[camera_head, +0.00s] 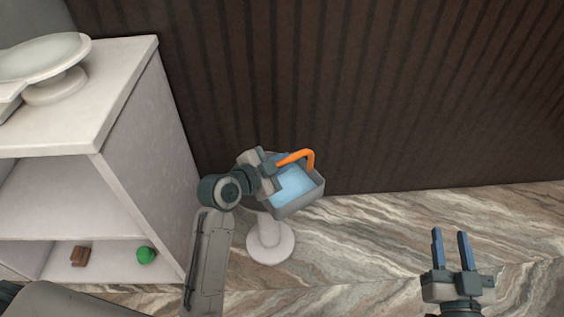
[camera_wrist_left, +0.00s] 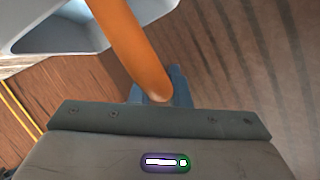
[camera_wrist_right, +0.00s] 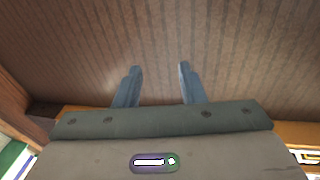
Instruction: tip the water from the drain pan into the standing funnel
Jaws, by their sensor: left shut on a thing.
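The drain pan (camera_head: 309,201) is a grey box-shaped pan with blue water (camera_head: 291,187) in it and an orange handle (camera_head: 309,157). My left gripper (camera_head: 268,166) is shut on the orange handle, which also shows between its fingers in the left wrist view (camera_wrist_left: 128,38). The pan's grey wall (camera_wrist_left: 75,41) fills that view's top left. A pale stand with a round base (camera_head: 270,241), apparently the standing funnel, is below the pan; its top is hidden behind the pan and my arm. My right gripper (camera_head: 452,250) is open and empty, well to the right.
A white shelf unit (camera_head: 125,75) stands at the left, with a pale round dish on a foot (camera_head: 55,93) on top. A brown block (camera_head: 79,256) and a green ball (camera_head: 145,255) sit on its lower shelf. A dark ribbed wall (camera_head: 400,100) is behind; the marbled floor (camera_head: 370,240) is clear.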

